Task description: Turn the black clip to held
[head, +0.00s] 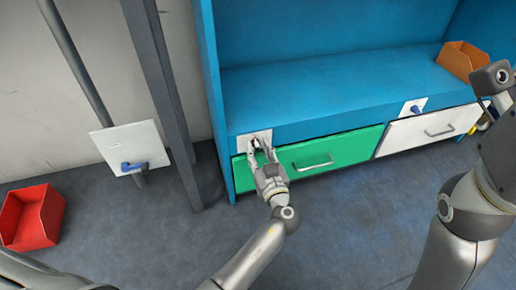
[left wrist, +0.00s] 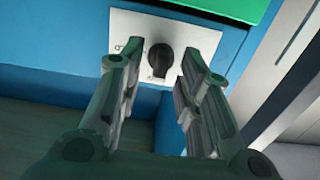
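The black clip (left wrist: 160,61) is a small dark knob on a white plate (left wrist: 190,34), fixed to the blue shelf unit's front edge. In the left wrist view it lies between and just beyond my left gripper's fingertips (left wrist: 158,68), with gaps visible on both sides. My left gripper is open around it. In the head view my left gripper (head: 258,151) reaches up to the white plate (head: 262,135), and its fingers partly hide the clip. Marks on the plate are too small to read. My right arm is at the right edge; its fingertips are not clearly visible.
Below the plate are a green drawer (head: 340,146) and a white drawer (head: 428,131). Blue knobs sit on another plate (head: 417,107) and on a wall panel (head: 133,166). An orange bin (head: 462,60) stands on the shelf; a red bin (head: 32,218) is at left. A grey post (head: 160,95) stands left.

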